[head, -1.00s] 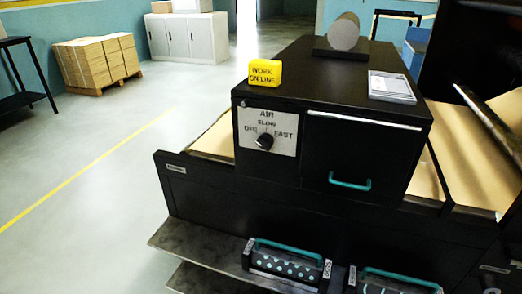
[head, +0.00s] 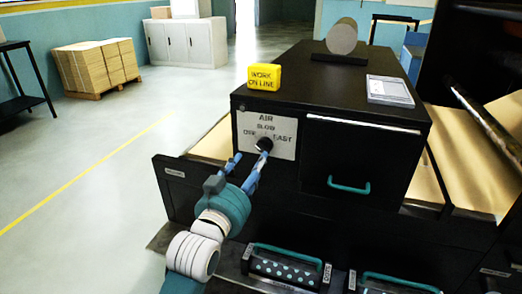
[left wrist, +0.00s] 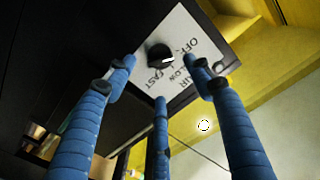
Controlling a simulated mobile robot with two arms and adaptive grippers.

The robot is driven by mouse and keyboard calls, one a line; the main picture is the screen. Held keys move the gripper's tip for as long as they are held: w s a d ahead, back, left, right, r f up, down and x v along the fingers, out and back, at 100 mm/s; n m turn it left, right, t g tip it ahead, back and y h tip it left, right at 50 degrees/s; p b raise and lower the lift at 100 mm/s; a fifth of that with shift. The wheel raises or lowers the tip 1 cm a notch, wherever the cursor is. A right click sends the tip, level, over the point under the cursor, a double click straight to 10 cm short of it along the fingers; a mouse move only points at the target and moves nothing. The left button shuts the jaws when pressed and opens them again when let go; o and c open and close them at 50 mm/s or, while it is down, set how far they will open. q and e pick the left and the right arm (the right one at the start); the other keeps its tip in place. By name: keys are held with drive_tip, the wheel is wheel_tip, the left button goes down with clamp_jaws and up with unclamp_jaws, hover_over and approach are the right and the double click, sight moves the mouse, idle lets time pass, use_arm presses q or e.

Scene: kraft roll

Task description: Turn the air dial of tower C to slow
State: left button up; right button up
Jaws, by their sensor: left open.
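The black air dial (head: 264,144) sits on a pale label plate marked OFF, SLOW and FAST on the front of a black cabinet. In the left wrist view the dial (left wrist: 160,55) shows a short white mark on its lower right edge, on the side of the lettering; I cannot tell exactly which word it points to. My left gripper (head: 251,153) is open in front of the plate, its blue fingers spread around the dial's front. One finger overlaps the dial in the head view; contact cannot be told. My right gripper is out of view.
A yellow WORK ON LINE block (head: 264,77), a grey roll (head: 342,37) and a pale pad (head: 390,90) rest on the cabinet top. A teal handle (head: 349,186) juts from the cabinet front. Handled trays (head: 288,268) stand below.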

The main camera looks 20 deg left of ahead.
sight(261, 151)
use_arm(q)
drive_tip(key=w+p, duration=0.1)
drive_tip(key=w, duration=0.7)
drive_tip(key=shift+d, duration=0.1)
drive_tip(key=shift+c, duration=0.3)
drive_tip(key=shift+f, duration=0.1)
drive_tip(key=c, duration=1)
